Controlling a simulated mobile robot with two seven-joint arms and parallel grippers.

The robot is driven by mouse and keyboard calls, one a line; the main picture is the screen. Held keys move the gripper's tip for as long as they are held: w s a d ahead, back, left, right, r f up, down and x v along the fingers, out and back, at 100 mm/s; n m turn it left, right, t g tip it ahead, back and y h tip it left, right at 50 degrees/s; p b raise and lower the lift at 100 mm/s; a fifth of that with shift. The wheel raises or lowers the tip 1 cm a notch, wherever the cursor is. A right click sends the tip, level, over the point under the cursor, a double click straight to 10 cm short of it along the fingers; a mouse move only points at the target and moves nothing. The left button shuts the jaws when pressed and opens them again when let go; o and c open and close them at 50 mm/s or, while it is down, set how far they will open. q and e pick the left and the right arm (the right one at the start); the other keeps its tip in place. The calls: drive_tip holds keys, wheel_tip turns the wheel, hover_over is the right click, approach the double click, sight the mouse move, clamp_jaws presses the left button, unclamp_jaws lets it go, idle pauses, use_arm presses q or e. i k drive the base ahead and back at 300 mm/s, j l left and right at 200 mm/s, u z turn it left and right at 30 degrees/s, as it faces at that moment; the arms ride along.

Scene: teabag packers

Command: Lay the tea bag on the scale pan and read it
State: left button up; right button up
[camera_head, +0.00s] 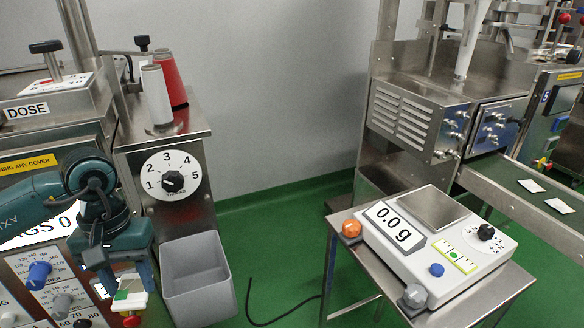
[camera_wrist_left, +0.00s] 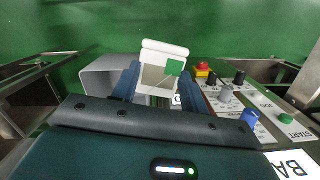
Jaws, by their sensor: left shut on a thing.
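My left gripper (camera_head: 125,283) is at the lower left of the head view, pointing down in front of a control panel. It is shut on the tea bag (camera_head: 130,302), a small white packet with a green patch. In the left wrist view the tea bag (camera_wrist_left: 155,78) sits between the two blue fingers (camera_wrist_left: 157,88). The scale (camera_head: 455,262) stands far to the right on a steel table. Its square metal pan (camera_head: 432,208) is empty, and its display (camera_head: 394,226) reads 0.0 g. My right gripper is not in view.
A grey open bin (camera_head: 195,278) is just right of the left gripper. A dial (camera_head: 172,181) and thread cones (camera_head: 157,95) are above it. A conveyor (camera_head: 505,178) with several white packets runs at the right. Green floor separates the bin from the steel table (camera_head: 345,246).

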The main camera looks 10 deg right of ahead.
sight(436, 206)
drive_tip(key=l+z, duration=0.75)
drive_tip(key=z, duration=0.15)
drive_tip(key=i+l+z, duration=0.1)
drive_tip(key=z, duration=0.2)
drive_tip(key=i+l+z, duration=0.15)
drive_tip(key=z, duration=0.2)
